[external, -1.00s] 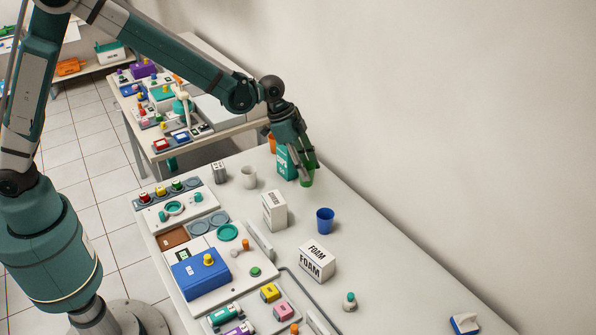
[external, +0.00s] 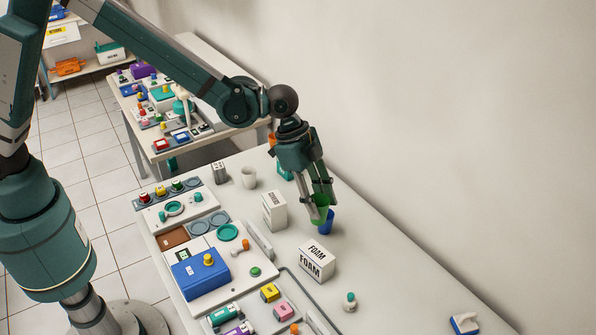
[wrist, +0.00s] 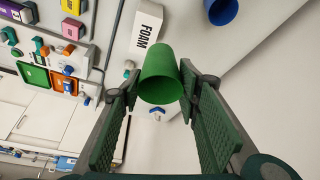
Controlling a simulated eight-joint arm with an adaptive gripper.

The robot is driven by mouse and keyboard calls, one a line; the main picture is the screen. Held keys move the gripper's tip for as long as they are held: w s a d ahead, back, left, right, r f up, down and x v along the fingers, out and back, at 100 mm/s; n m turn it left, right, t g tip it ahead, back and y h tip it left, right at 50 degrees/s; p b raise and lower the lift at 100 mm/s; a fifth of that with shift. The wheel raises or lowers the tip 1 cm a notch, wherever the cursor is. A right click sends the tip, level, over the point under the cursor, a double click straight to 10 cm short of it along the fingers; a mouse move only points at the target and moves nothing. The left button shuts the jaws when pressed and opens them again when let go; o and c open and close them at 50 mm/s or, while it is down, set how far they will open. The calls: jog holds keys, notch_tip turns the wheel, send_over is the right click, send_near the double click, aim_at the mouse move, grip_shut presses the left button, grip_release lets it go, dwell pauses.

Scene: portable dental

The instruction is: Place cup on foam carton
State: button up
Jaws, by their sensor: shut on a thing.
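My gripper (external: 320,205) is shut on a green cup (external: 319,212) and holds it above the table. In the wrist view the green cup (wrist: 160,76) sits between the two green finger pads. The foam carton (external: 316,262), a white box lettered FOAM, stands on the table, nearer the camera than the gripper in the external view. The foam carton (wrist: 146,38) shows beyond the green cup in the wrist view, partly overlapped by it.
A white carton (external: 273,210) stands left of the gripper, with a white mug (external: 248,177) farther back. A blue box (external: 200,272) and coloured parts fill the left side. A small green-topped item (external: 349,301) stands right of the foam carton. The right side is mostly clear.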

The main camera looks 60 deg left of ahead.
jog(key=shift+s+d+r+p, duration=0.2)
jog(key=shift+s+d+r, duration=0.1)
jog(key=shift+s+d, duration=0.45)
jog(key=shift+s+d+r+p, duration=0.15)
jog(key=shift+s+d+r, duration=0.25)
jog(key=shift+d, duration=0.55)
jog(key=shift+f, duration=0.25)
send_over(317, 253)
notch_tip(317, 253, down, 6)
jog(key=shift+f, duration=0.15)
jog(key=shift+f, duration=1.7)
jog(key=shift+f, duration=0.25)
jog(key=o, duration=0.7)
jog(key=shift+r, duration=0.1)
jog(key=shift+c, duration=0.2)
jog(key=shift+r, duration=0.1)
